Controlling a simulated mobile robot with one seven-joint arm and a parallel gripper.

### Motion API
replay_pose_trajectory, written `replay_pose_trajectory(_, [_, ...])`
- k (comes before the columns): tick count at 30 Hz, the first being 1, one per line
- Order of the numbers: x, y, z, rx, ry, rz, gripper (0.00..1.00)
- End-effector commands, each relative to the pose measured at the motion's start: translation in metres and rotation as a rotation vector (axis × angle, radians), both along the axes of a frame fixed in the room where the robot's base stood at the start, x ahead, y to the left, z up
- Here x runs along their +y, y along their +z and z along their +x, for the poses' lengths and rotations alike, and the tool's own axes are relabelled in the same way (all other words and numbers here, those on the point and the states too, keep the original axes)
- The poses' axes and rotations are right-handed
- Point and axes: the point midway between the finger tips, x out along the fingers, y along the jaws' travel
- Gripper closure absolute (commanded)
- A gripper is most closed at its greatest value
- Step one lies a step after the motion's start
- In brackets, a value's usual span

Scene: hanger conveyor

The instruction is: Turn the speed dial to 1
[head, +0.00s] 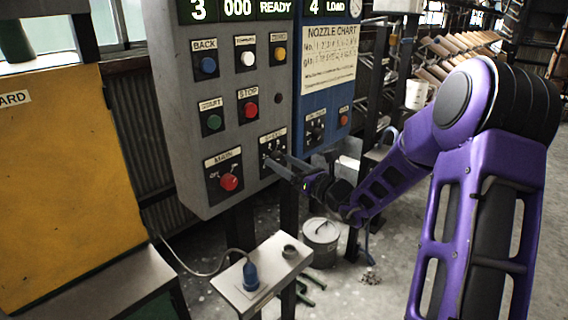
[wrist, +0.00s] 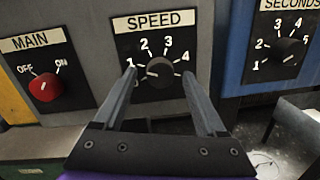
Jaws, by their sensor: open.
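The speed dial (wrist: 160,72) is a round black knob on a black plate labelled SPEED, with numbers 1 to 4 around it. A pale mark on its left side points left, roughly toward the 1; the exact setting is hard to read. My gripper (wrist: 160,76) is open in the wrist view, with one finger on each side of the dial. The left fingertip is near the 1 and the right one near the 4. Whether the fingers touch the knob cannot be told. In the head view my gripper (head: 281,161) reaches the SPEED plate (head: 272,143), largely covering the dial.
The red MAIN switch (wrist: 44,87) is left of the dial, and the SECONDS dial (wrist: 289,51) is on the blue panel at right. Coloured buttons, including the red STOP button (head: 251,109), sit above. A small shelf (head: 285,262) stands below the grey panel.

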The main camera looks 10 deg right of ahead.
Motion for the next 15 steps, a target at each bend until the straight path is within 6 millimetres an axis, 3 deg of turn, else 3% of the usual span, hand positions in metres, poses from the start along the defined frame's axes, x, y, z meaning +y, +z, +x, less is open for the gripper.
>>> replay_pose_trajectory(8, [-0.011,-0.001,-0.015,0.001,-0.003,-0.002,0.27])
replay_pose_trajectory(15, [-0.041,-0.004,-0.062,0.002,-0.005,-0.001,0.27])
